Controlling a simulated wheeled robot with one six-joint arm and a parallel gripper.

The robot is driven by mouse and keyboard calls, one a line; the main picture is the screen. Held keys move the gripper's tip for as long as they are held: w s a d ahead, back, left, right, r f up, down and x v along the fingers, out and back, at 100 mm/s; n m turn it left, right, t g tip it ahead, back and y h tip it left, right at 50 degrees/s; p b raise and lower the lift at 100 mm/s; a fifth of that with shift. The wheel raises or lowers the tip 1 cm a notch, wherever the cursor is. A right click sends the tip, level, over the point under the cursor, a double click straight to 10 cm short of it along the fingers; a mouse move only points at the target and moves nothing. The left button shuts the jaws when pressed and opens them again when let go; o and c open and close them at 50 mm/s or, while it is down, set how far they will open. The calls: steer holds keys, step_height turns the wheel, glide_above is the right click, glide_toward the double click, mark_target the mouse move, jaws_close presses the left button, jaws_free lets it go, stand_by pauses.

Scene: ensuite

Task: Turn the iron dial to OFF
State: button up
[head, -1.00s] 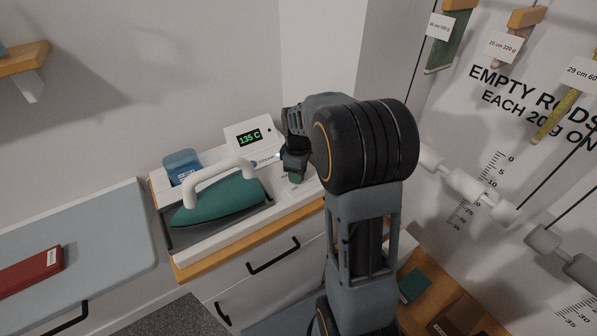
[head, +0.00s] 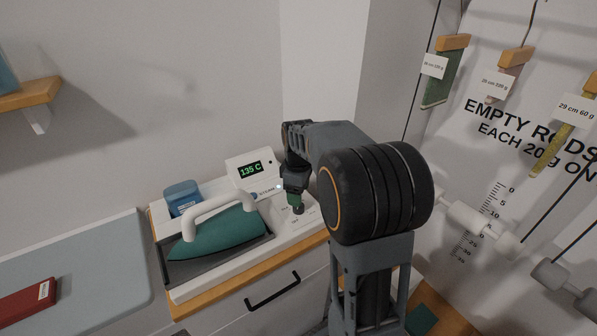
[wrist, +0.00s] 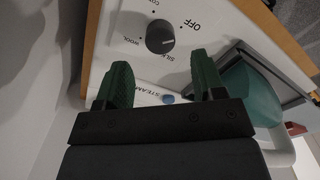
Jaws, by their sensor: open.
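The iron dial (wrist: 160,37) is a dark round knob on a white panel in the wrist view. Printed labels around it read OFF, SILK, WOOL and a partly cut-off CO. A pale mark shows on its face; I cannot tell surely which label it points at. My gripper (wrist: 162,74) is open, with one green-padded finger on each side and nothing between them. The dial lies just beyond the fingertips, apart from them in the picture. In the head view my gripper (head: 297,203) is over the right part of the station and hides the dial.
A green iron (head: 215,236) with a white handle rests on the station left of my gripper. A display (head: 250,169) behind reads 135 C. A blue container (head: 183,197) stands at the back left. A wall is close behind; hanging rods are at right.

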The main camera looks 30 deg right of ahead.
step_height(320, 180, up, 9)
steer(key=shift+f, duration=0.2)
stand_by(0.6)
steer(key=s+a+f+m+t, duration=0.1)
steer(key=s+a+f+m, duration=0.2)
steer(key=s, duration=0.5)
steer(key=s+a+f+m+t, duration=0.2)
steer(key=s+a+f+m, duration=0.1)
steer(key=s+a+m, duration=0.3)
steer(key=shift+s+a+t, duration=0.25)
steer(key=shift+s+t, duration=0.05)
steer(key=shift+s, duration=0.8)
